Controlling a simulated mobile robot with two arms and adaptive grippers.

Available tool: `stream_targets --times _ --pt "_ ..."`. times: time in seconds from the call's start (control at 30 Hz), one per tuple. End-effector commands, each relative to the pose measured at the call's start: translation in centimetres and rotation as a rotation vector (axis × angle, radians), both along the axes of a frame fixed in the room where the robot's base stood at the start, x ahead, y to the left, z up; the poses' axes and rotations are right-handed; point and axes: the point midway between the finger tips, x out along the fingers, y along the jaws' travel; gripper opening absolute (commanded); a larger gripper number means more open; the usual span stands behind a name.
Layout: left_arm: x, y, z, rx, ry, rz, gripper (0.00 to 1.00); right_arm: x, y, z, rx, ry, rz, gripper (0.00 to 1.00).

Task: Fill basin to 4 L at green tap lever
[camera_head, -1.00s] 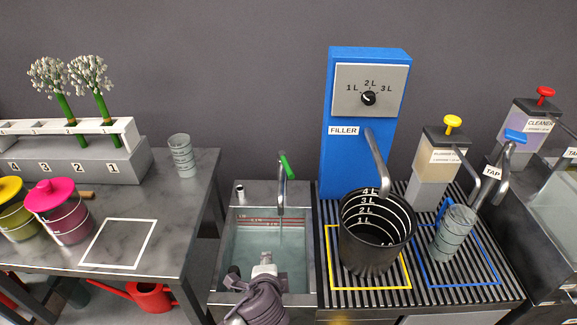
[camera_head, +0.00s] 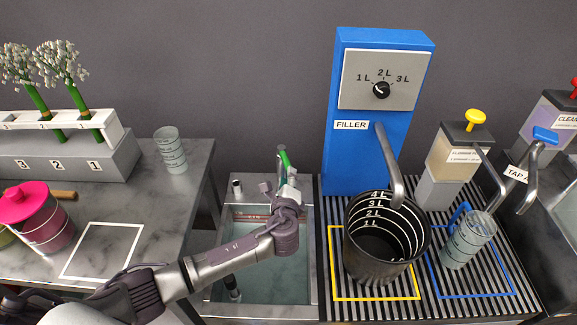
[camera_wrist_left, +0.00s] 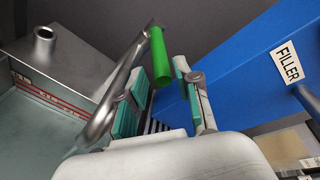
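The grey sink basin (camera_head: 312,284) stands between the marble table and the filler grate. It holds pale blue-green water (camera_head: 270,280). Red level marks on its back wall are partly hidden by my arm; in the left wrist view the red marks (camera_wrist_left: 45,98) are too small to read. The tap's green lever (camera_head: 284,158) is tilted; in the left wrist view the lever (camera_wrist_left: 160,58) lies between my open fingers, near their tips. My left gripper (camera_head: 286,184) is at the tap, with teal pads apart (camera_wrist_left: 163,88). I cannot tell whether it touches the lever. The spout's outlet is hidden.
Right of the basin, a black marked bucket (camera_head: 384,245) stands under the blue filler (camera_head: 352,160). A clear cup (camera_head: 468,240) stands in the blue outline. The marble table (camera_head: 185,215) at left holds a cup (camera_head: 171,150) and pink-lidded pot (camera_head: 40,220).

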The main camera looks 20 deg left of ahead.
Motion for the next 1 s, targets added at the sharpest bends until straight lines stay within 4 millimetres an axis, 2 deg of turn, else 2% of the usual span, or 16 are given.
stream_targets --times 0.1,0.3,0.5,0.73,0.77,0.93,1.0 --pt "2.4 0.7 -0.5 0.002 0.000 0.003 0.33 1.1 0.0 -0.2 0.000 -0.016 0.001 0.40" --pt "5.1 1.3 -1.2 0.001 0.001 0.001 0.33 3.4 0.2 -0.3 0.005 -0.053 0.000 0.40" --pt "6.1 1.6 -1.4 -0.001 0.001 0.000 0.33 3.1 0.2 -0.4 0.004 -0.048 0.000 0.40" --pt "6.1 1.6 -1.4 -0.002 0.001 0.000 0.33 2.1 0.4 -0.4 0.007 -0.032 -0.001 0.40" --pt "6.1 1.6 -1.4 -0.002 0.001 0.000 0.31 2.0 0.5 -0.4 0.007 -0.030 -0.001 0.40" --pt "6.1 1.6 -1.4 -0.002 0.001 0.000 0.03 1.9 0.7 -0.4 0.010 -0.029 -0.002 0.40" --pt "6.1 1.6 -1.4 -0.002 0.001 0.000 0.00 1.9 0.7 -0.4 0.010 -0.029 -0.002 0.40"
